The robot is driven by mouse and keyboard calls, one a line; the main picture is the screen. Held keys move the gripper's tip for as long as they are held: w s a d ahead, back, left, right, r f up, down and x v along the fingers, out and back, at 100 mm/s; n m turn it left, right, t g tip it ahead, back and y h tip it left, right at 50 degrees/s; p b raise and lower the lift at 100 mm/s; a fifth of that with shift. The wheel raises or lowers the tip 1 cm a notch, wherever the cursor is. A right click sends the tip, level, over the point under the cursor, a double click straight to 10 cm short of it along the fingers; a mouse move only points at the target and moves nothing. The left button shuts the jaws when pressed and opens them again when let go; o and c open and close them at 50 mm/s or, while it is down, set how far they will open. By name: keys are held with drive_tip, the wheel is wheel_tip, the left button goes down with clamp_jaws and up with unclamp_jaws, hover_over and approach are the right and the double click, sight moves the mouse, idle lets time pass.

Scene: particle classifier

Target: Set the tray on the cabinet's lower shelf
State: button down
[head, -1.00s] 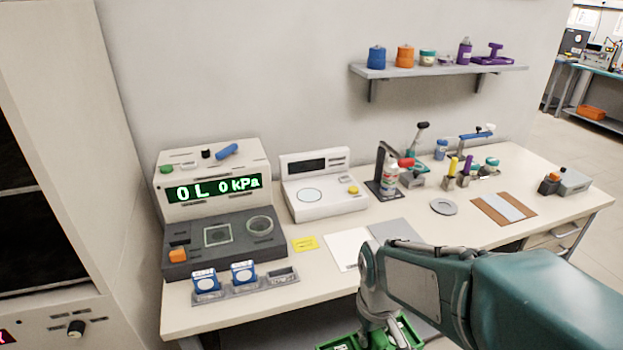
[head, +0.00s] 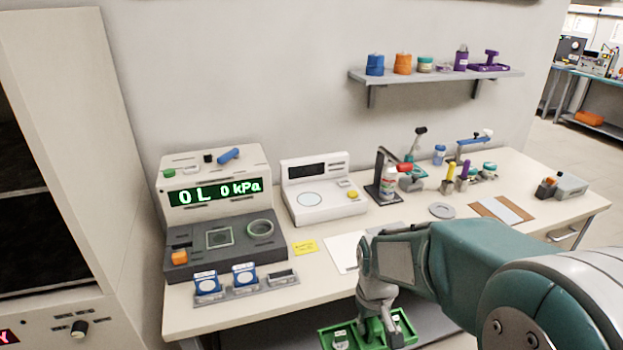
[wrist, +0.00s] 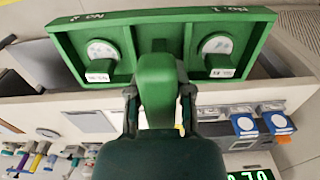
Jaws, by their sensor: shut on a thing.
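A green tray (head: 329,337) hangs level from my gripper (head: 381,328) in front of the bench, below the tabletop's front edge. In the wrist view the tray (wrist: 147,17) has two compartments marked No.1 and No.2, each with a round, pale labelled item. My gripper (wrist: 159,98) is shut on the tray's central green handle (wrist: 158,75). The cabinet (head: 90,130) stands at the left edge of the head view with a dark open interior. A shelf edge (head: 22,192) crosses it partway up, and a lower ledge (head: 50,290) borders the opening's bottom.
The bench (head: 205,322) fills the middle, with a pressure instrument (head: 213,190), a white scale (head: 320,192) and blue-labelled boxes (head: 243,274) near its front. A wall shelf (head: 435,75) holds small containers.

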drive_tip(key=w+d+f+m, duration=0.3)
drive_tip(key=w+d+f, duration=0.1)
drive_tip(key=w+f, duration=0.9)
drive_tip(key=shift+r, duration=0.1)
